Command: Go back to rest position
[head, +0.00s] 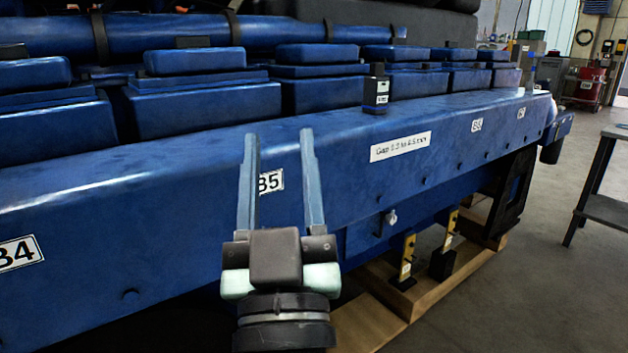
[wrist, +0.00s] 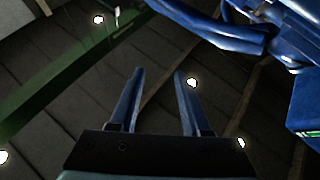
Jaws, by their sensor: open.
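My gripper (head: 280,140) is in front of the long blue engine (head: 220,185) in the head view. Its two long fingers point up and away, stand wide apart and hold nothing. The B5 label (head: 270,181) shows between and beside the fingers. In the wrist view my gripper (wrist: 158,75) is also open and empty, with a dark roof or ceiling with round lamps behind it. Blue engine parts (wrist: 225,30) show at the upper right there.
Wooden beams (head: 425,290) and yellow-and-black supports (head: 405,262) are under the engine. A dark metal table (head: 603,208) stands at the right. The grey floor (head: 535,285) between engine and table is clear.

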